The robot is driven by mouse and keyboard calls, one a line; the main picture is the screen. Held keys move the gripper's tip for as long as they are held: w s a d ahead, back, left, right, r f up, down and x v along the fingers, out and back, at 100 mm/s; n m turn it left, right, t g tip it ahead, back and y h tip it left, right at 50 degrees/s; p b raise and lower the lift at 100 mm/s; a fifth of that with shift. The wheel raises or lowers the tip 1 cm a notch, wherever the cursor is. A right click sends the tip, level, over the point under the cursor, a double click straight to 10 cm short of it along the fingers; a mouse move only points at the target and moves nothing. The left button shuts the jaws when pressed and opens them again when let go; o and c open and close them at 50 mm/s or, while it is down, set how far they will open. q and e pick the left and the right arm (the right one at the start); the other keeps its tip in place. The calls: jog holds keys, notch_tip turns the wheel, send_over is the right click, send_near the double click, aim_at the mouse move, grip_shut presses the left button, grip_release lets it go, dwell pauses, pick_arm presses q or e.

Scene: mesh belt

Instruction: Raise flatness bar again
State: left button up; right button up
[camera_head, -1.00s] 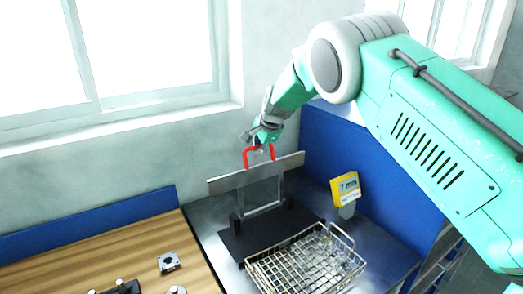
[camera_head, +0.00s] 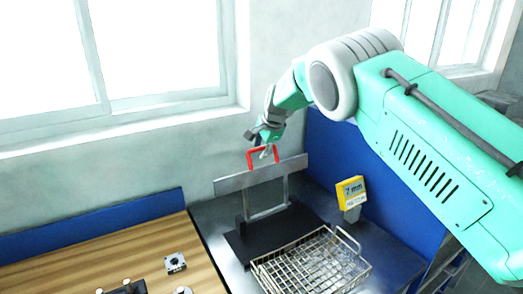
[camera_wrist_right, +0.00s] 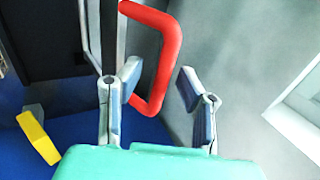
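The flatness bar (camera_head: 235,184) is a long grey metal plate with a red handle (camera_head: 251,160) on top. It stands upright on a light metal frame (camera_head: 288,190) above a black mat (camera_head: 238,250). My right gripper (camera_head: 265,153) is at the red handle. In the right wrist view the two fingers of my right gripper (camera_wrist_right: 156,100) are apart. The red handle (camera_wrist_right: 166,70) passes between them, with a gap beside the right finger. Whether the left finger touches it is unclear. My left gripper is out of view.
A wire mesh basket (camera_head: 345,236) stands in front of the mat. A wooden table (camera_head: 120,262) with small metal parts (camera_head: 175,262) is at the left. A blue panel (camera_head: 335,150) and a wall close off the back.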

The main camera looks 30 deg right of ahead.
jog(key=v, duration=1.1)
jog(key=shift+s+r, duration=0.15)
jog(key=shift+r, duration=0.2)
jog(key=shift+a, duration=0.1)
jog(key=shift+d, duration=0.2)
jog(key=shift+f, duration=0.15)
